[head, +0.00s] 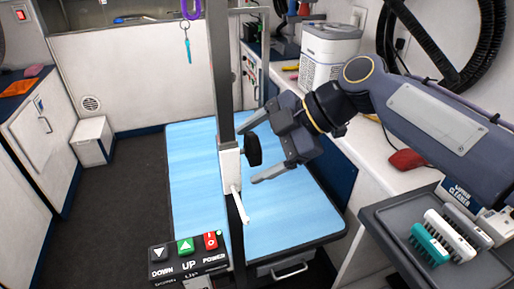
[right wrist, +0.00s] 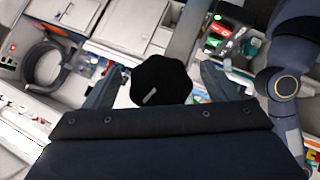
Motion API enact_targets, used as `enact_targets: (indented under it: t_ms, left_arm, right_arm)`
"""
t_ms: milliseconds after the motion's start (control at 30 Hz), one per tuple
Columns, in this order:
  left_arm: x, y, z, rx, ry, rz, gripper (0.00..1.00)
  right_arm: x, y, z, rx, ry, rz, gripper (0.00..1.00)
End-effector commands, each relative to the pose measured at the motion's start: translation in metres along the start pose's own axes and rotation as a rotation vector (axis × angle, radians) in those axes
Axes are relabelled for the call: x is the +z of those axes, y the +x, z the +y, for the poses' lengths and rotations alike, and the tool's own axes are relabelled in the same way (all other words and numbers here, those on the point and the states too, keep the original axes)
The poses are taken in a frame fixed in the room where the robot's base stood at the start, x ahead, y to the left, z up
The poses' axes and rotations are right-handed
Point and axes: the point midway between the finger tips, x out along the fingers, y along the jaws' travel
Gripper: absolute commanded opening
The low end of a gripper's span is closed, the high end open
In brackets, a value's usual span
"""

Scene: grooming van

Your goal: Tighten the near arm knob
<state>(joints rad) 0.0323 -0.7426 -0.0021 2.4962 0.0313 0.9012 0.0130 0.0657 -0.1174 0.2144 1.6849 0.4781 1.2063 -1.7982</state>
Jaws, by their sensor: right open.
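The near arm knob (head: 254,150) is black and sits on the side of a white clamp block (head: 231,170) on the upright grey post (head: 222,75). In the right wrist view the knob (right wrist: 160,82) is a dark many-sided disc with a light mark. My right gripper (head: 249,154) is open. One finger is above the knob and one below it in the head view. In the right wrist view the knob lies between the two fingers (right wrist: 160,88) with a gap on each side. My left gripper is not in view.
The blue grooming table (head: 190,150) lies beneath the post. A control box (head: 188,262) with DOWN, UP and POWER buttons is at the front. A white rod (head: 241,205) sticks out below the clamp. A grey tray (head: 400,235) with brushes is at right.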

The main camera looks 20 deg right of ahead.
Motion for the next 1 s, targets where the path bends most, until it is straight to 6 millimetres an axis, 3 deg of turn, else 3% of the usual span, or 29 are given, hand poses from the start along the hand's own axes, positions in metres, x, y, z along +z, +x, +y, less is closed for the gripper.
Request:
enact_targets:
  t_ms: [233, 567, 1000]
  left_arm:
    - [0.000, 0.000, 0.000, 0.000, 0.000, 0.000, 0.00]
    - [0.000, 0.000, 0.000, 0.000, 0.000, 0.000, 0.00]
    - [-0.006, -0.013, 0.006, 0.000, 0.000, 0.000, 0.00]
  right_arm:
    - [0.000, 0.001, 0.000, 0.000, 0.000, 0.000, 0.77]
    - [0.000, 0.000, 0.000, 0.000, 0.000, 0.000, 0.35]
    - [-0.002, -0.002, 0.002, -0.076, 0.076, 0.001, 0.35]
